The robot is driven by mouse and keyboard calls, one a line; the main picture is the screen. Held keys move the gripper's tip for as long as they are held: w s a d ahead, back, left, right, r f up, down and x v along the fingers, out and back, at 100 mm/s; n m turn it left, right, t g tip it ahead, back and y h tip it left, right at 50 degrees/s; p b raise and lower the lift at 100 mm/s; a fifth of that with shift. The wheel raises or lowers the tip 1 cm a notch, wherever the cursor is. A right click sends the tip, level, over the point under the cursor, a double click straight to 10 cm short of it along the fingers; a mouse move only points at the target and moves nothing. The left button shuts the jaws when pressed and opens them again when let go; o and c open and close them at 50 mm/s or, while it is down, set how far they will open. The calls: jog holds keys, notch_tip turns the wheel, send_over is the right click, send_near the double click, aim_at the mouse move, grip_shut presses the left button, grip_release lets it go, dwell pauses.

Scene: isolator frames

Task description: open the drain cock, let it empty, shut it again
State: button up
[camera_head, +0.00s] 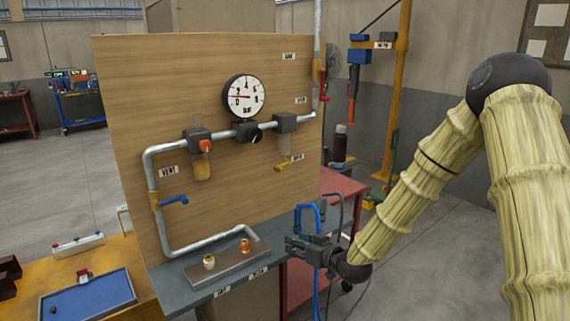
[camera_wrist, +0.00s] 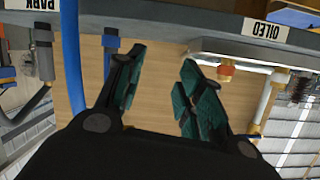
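A wooden board (camera_head: 130,110) carries a pipe run with a round gauge (camera_head: 243,96), whose needle points left. A bowl with amber contents (camera_head: 202,168) hangs under the left unit; a greyish bowl (camera_head: 285,146) hangs under the right unit. A small yellow lever (camera_head: 281,168) sits below the right bowl beside a label too small to read; I cannot tell for sure which part is the drain cock. My gripper (camera_head: 291,244) is low at the bench's right end, below and apart from these parts. In the wrist view my gripper (camera_wrist: 163,58) is open and empty.
A blue-handled valve (camera_head: 174,201) is on the left pipe near the VENT label. A metal plate (camera_head: 228,265) with two fittings lies on the bench. A blue hose (camera_head: 309,209) loops close beside my gripper; it also shows in the wrist view (camera_wrist: 72,60). A red table (camera_head: 340,187) stands behind.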

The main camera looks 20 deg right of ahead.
aim_at(284, 172)
jog(key=w+d+r+n+t+y+p, duration=0.1)
jog(key=w+d+r+t, duration=0.1)
jog(key=r, duration=0.7)
jog(key=w+d+r+t+p, duration=0.1)
jog(key=w+d+r, duration=0.15)
jog(key=r, duration=0.55)
jog(key=p+x, duration=0.2)
jog(key=x, duration=0.9)
jog(key=shift+r+p, duration=0.15)
jog(key=shift+p, duration=0.15)
jog(key=shift+a, duration=0.15)
jog(key=shift+c, duration=0.2)
